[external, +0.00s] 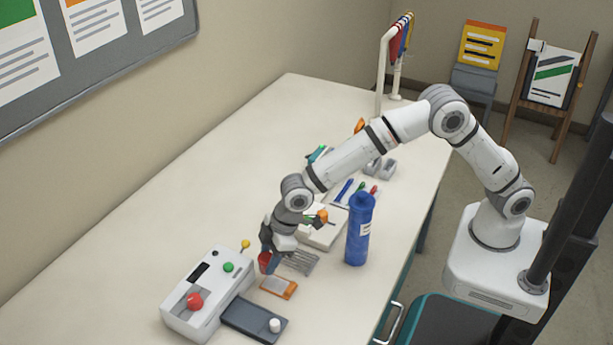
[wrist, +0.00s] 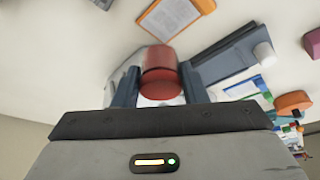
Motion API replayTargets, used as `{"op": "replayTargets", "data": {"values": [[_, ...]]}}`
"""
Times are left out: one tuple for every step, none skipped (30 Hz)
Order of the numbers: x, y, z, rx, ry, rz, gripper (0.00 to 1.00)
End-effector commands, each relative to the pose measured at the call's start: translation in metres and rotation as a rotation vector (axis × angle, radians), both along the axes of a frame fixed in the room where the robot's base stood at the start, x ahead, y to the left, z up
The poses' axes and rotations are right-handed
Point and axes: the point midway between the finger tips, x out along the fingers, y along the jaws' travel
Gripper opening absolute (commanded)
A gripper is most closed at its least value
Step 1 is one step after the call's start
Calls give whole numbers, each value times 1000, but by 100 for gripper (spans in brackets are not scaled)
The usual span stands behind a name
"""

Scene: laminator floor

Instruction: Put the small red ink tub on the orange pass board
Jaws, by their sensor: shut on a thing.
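The small red ink tub (external: 265,262) is held between the two fingers of my gripper (external: 270,262). In the wrist view the tub (wrist: 160,72) sits between the dark fingers of my gripper (wrist: 158,88), which are shut on its sides. The orange pass board (external: 280,288), a small flat board with a pale middle, lies on the table just in front of and right of the tub in the external view. In the wrist view the board (wrist: 150,22) is at the top, beyond the tub and apart from it. Nothing rests on the board.
A white laminator (external: 205,290) with a red knob stands left of the board, with a dark grey slab (external: 250,318) bearing a white knob nearby. A tall blue bottle (external: 360,230) stands to the right. A grey rack (external: 300,262) lies behind the board. The table's left side is clear.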

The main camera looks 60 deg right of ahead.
Motion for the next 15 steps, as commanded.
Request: {"op": "replayTargets", "data": {"values": [[0, 0, -5, 0, 0, 0, 16], [0, 0, -7, 0, 0, 0, 16], [0, 0, -10, 0, 0, 0, 16], [0, 0, -12, 0, 0, 0, 16], [0, 0, -14, -1, 1, 0, 16], [0, 0, -18, -1, 0, 1, 16], [0, 0, -21, -1, 0, 1, 16], [0, 0, -25, -1, 0, 1, 16], [0, 0, -31, -2, 1, 1, 16], [0, 0, -36, -1, 0, 1, 16], [0, 0, -40, -2, 1, 1, 16], [0, 0, -44, -1, 0, 1, 16], [0, 0, -46, 0, -2, 1, 16], [0, 0, -47, 1, -2, 1, 16], [0, 0, -48, 1, -2, 1, 16]]}}
